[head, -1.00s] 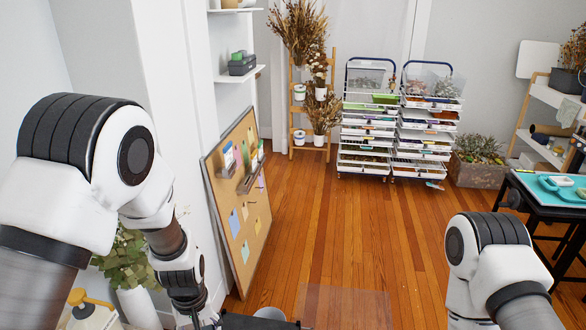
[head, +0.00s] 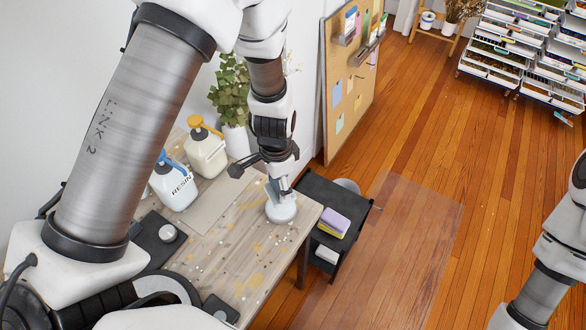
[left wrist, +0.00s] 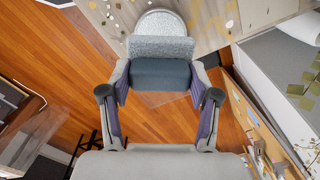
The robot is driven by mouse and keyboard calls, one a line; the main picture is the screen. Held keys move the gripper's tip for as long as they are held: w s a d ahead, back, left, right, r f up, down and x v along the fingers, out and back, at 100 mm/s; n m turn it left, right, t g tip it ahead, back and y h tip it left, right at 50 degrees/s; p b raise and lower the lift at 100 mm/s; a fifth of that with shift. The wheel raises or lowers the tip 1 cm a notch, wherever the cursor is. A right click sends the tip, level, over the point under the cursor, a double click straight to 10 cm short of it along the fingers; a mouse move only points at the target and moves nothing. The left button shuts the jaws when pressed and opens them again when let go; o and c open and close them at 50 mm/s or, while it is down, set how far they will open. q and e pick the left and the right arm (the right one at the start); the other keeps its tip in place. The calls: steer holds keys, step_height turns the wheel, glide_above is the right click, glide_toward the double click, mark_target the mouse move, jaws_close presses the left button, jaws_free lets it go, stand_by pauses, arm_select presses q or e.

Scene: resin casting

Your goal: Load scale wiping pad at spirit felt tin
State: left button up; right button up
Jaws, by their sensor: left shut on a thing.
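My left gripper (head: 276,186) points down just above a round, pale tin (head: 281,212) near the table's right corner. In the left wrist view, the left gripper (left wrist: 160,90) is shut on a grey block-shaped wiping pad (left wrist: 160,72), with a finger on each side. The tin (left wrist: 162,20) shows beyond the pad, with a speckled grey felt top. The pad overlaps the tin's near edge in that view; I cannot tell if they touch. In the head view the pad is mostly hidden by the fingers. My right gripper is out of view.
The wooden table (head: 245,262) holds a blue-pump resin bottle (head: 174,185), a yellow-pump bottle (head: 206,153) and a dark scale (head: 158,238). A black side stand (head: 318,190) beside the table carries a purple and yellow sponge (head: 333,222). A cork board (head: 350,95) leans behind.

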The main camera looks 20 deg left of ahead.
arm_select(q)
steer(key=shift+w+f+b, duration=0.15)
steer(key=shift+f+b, duration=2.3)
steer(key=shift+f, duration=0.45)
steer(key=shift+f+b, duration=0.5)
steer(key=shift+b, duration=0.05)
step_height(320, 180, up, 7)
steer(key=p, duration=0.6)
steer(key=shift+r, duration=0.1)
steer(key=shift+d, duration=0.1)
